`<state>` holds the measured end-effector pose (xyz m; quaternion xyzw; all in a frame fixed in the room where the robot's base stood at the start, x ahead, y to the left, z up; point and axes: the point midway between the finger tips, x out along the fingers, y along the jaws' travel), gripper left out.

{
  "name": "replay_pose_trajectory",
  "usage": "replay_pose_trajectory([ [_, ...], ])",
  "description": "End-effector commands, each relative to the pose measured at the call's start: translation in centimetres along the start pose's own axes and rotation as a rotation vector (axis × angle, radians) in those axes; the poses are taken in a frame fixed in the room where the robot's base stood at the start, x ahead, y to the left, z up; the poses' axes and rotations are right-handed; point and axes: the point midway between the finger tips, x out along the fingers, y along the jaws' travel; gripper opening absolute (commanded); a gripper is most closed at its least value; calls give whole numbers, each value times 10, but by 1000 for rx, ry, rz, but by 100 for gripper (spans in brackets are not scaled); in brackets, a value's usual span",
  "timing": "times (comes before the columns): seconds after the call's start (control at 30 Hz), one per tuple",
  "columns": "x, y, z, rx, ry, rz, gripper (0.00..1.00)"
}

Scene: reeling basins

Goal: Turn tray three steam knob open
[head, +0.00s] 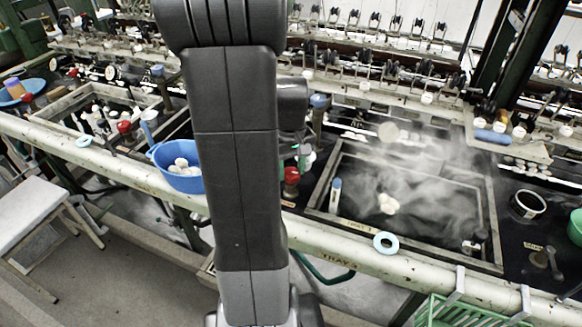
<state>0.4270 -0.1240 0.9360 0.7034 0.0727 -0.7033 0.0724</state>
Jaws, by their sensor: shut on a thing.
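The basin labelled tray 3 (410,256) is on the right, with dark water, drifting steam and a few pale cocoons (387,204) floating in it. A red knob (291,175) stands at the left of this basin, beside my arm. My gripper (299,158) points down at the red knob and is shut on it. My arm hides the left side of the gripper and part of the knob, so the exact finger contact and the knob's turn angle cannot be told.
A blue bowl of cocoons (178,170) stands left of my arm. A blue-topped knob (319,101) stands behind the gripper. A light blue ring (386,243) lies on the front rail. A green basket (470,312) hangs at lower right. Another red knob (125,127) is by the left basin.

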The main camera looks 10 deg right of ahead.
Motion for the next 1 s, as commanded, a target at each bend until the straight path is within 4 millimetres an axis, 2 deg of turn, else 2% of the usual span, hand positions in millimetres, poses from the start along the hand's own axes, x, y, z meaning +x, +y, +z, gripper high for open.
replay_pose_trajectory([
  [0.2, -1, 0, -1, -2, 2, 2, 18],
  [0.23, -1, 0, -1, -2, 2, 2, 46],
  [0.3, -1, 0, 0, -2, 1, 2, 60],
  [0.33, -1, 0, 0, -2, 1, 2, 62],
  [0.57, 0, 0, 0, -1, 0, 1, 62],
  [0.7, -7, 0, -1, 0, 2, 1, 62],
  [0.87, -34, 0, -1, 0, 6, 3, 62],
  [1.0, -67, 0, -1, -1, 7, 3, 62],
])
